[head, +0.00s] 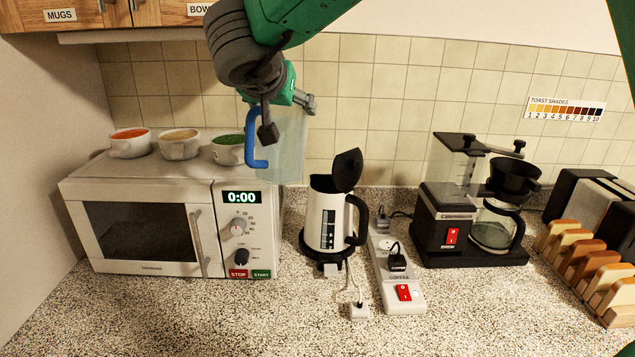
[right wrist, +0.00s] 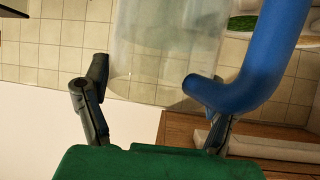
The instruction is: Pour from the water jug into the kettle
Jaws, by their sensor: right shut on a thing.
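The water jug (head: 285,150) is clear with a blue handle (head: 253,140), and looks about upright in the head view. It hangs above and left of the kettle, near the microwave's right edge. My right gripper (head: 288,118) is shut on the jug near its top. In the right wrist view the jug (right wrist: 165,45) shows between the fingers, with its blue handle (right wrist: 250,75) at right. I cannot tell the water level. The white kettle (head: 326,222) stands on its black base with its black lid (head: 347,168) raised. My left gripper is not in view.
A microwave (head: 140,230) at left carries several bowls. Right of the kettle are a power strip (head: 400,290) with plugs and a coffee maker (head: 445,215). A toast rack (head: 585,260) stands far right. Cabinets (head: 110,15) hang at upper left. The front counter is mostly clear.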

